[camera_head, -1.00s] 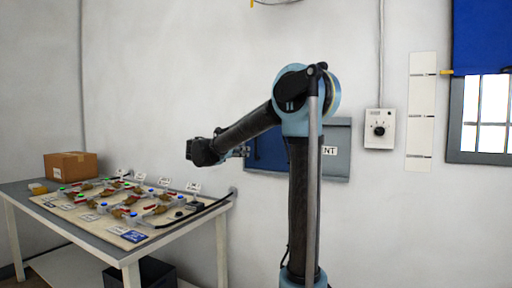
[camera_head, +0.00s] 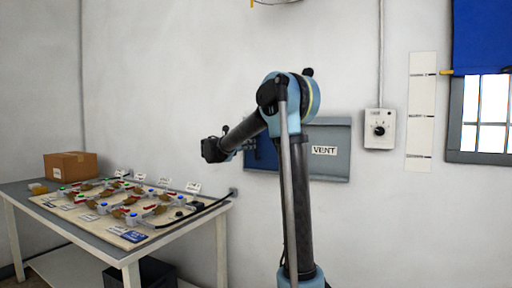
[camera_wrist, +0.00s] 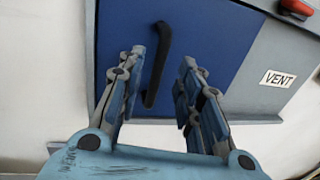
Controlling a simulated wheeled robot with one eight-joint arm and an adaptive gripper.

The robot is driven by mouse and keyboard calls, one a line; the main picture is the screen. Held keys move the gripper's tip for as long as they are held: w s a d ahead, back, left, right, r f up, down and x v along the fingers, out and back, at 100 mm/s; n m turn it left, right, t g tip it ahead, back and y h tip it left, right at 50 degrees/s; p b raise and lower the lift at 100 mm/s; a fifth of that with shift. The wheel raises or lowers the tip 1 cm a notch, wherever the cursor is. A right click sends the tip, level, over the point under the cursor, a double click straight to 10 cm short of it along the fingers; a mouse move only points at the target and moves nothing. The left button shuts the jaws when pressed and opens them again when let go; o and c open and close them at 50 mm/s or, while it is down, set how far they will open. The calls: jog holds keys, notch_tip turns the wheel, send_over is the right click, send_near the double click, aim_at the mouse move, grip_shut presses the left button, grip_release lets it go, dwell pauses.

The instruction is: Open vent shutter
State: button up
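The vent shutter is a blue panel (camera_wrist: 205,35) with a black upright bar handle (camera_wrist: 157,65), set in a grey frame (camera_wrist: 285,55) labelled VENT. In the head view the blue panel (camera_head: 265,155) shows at the left of the grey frame (camera_head: 335,165), partly behind my arm. My gripper (camera_wrist: 163,68) is open in the wrist view. Its fingers appear on either side of the handle, the left finger close to it. I cannot tell whether the fingertips reach the handle's depth. Nothing is held. In the head view the fingers are mostly hidden behind the wrist.
A table (camera_head: 65,228) at left holds a board of small parts and a cardboard box (camera_head: 71,166). A dial box (camera_head: 380,129), a white marked strip (camera_head: 421,112) and a window with a blue blind (camera_head: 482,38) are on the wall at right. A red part (camera_wrist: 298,8) sits at the frame's upper edge.

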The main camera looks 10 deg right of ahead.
aim_at(256, 156)
jog(key=shift+x, duration=3.1)
jog(key=shift+c, duration=0.6)
grip_shut()
jog(key=shift+d, duration=0.1)
